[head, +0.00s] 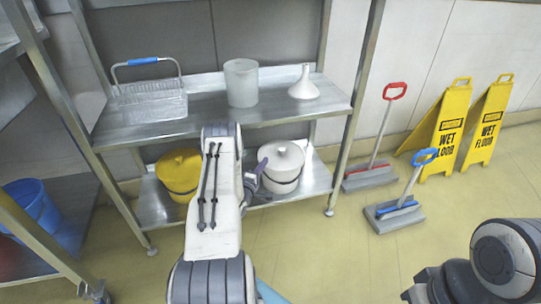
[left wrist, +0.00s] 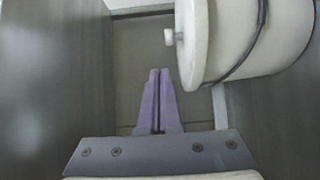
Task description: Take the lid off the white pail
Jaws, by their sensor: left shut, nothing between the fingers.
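The white pail (head: 283,180) stands upright on the lower shelf, with its white lid (head: 284,156) and small knob on top. A dark band runs around the pail. My left gripper (head: 262,166) is beside the pail's left side, partly hidden behind my own arm. In the left wrist view the fingers of the left gripper (left wrist: 158,72) are shut and empty. There the lid (left wrist: 194,45) with its knob and the pail (left wrist: 275,35) show sideways at upper right, apart from the fingertips. My right gripper is not in view; only part of that arm shows.
A yellow pail (head: 179,172) stands left on the same lower shelf. The upper shelf (head: 205,108) above holds a wire basket (head: 150,100), a translucent beaker (head: 241,82) and a funnel (head: 303,85). A shelf post (head: 357,100) stands right of the white pail. Brushes and wet-floor signs stand farther right.

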